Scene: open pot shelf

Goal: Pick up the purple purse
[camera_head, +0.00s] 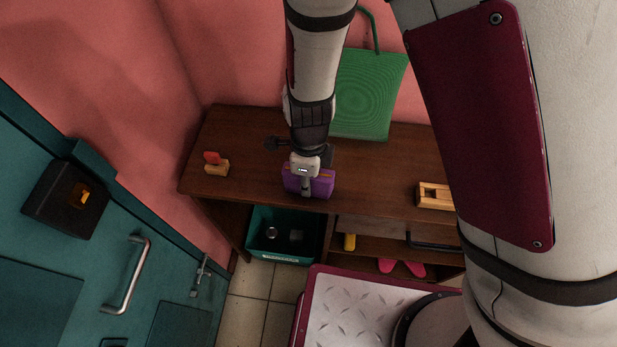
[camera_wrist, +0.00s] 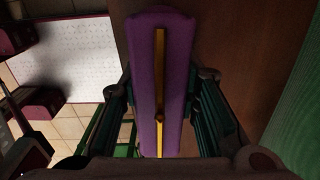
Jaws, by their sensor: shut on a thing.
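The purple purse (camera_head: 318,185) is at the front edge of the brown wooden shelf top, under my gripper. In the wrist view the purse (camera_wrist: 147,80) lies between my two fingers, with a yellow strip running along its top. My gripper (camera_head: 306,187) is shut on the purse, with a finger on each side in the wrist view (camera_wrist: 160,112). The underside of the purse is hidden, so I cannot tell whether it touches the shelf top.
A green bag (camera_head: 368,95) stands at the back of the shelf top (camera_head: 385,170). A red and yellow item (camera_head: 216,165) sits left, a wooden block (camera_head: 434,196) right. A teal bin (camera_head: 284,250) and pink shoes (camera_head: 402,268) are below. A teal door (camera_head: 75,270) is at left.

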